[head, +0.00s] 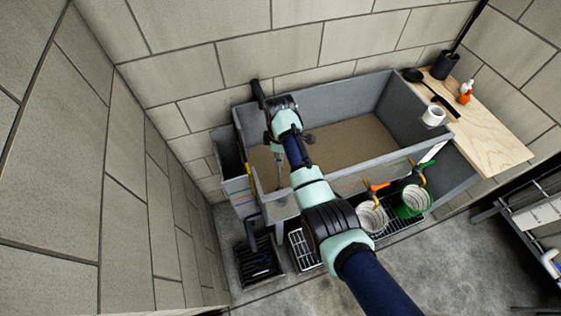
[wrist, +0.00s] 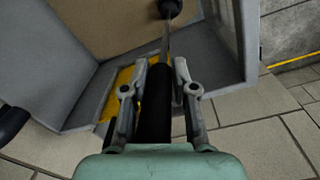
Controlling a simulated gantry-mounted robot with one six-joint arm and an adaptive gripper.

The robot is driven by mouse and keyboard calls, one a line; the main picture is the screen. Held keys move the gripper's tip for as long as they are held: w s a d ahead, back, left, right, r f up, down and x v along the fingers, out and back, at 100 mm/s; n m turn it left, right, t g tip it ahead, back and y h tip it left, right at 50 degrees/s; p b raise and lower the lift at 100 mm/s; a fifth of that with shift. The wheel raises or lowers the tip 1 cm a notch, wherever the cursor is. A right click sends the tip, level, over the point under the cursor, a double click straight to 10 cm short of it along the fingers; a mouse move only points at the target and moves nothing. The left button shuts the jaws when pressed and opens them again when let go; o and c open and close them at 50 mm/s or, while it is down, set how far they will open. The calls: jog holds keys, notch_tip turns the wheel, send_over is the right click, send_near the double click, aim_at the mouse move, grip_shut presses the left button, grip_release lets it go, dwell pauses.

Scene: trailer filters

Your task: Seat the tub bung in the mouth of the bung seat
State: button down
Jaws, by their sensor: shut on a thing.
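My gripper (wrist: 160,66) is shut on the black handle of a long tool, with its two grey fingers on either side. A thin metal shaft runs from the handle to a dark rounded end, which looks like the tub bung (wrist: 170,8), at the top edge of the wrist view. In the head view my gripper (head: 279,149) is over the left end of the grey tub (head: 345,88). A thin grey rod (head: 281,175) extends below it. I cannot make out the bung seat or its mouth in either view; my arm covers part of the tub.
A wooden counter (head: 492,130) at the right holds a white cup (head: 433,116), a dark ladle, an orange bottle (head: 465,92) and a black pot. White and green buckets (head: 412,203) stand before the tub. Block walls close in behind and left.

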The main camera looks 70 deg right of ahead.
jog(key=c, duration=1)
grip_release()
jog(key=f, duration=0.3)
jog(key=shift+s+a, duration=0.3)
jog(key=r, duration=0.4)
jog(key=r+p, duration=0.1)
jog(key=r, duration=0.3)
jog(key=r+p, duration=0.1)
jog(key=r, duration=0.3)
jog(key=shift+s+a+r, duration=0.1)
jog(key=shift+s+a, duration=0.25)
jog(key=shift+a, duration=0.05)
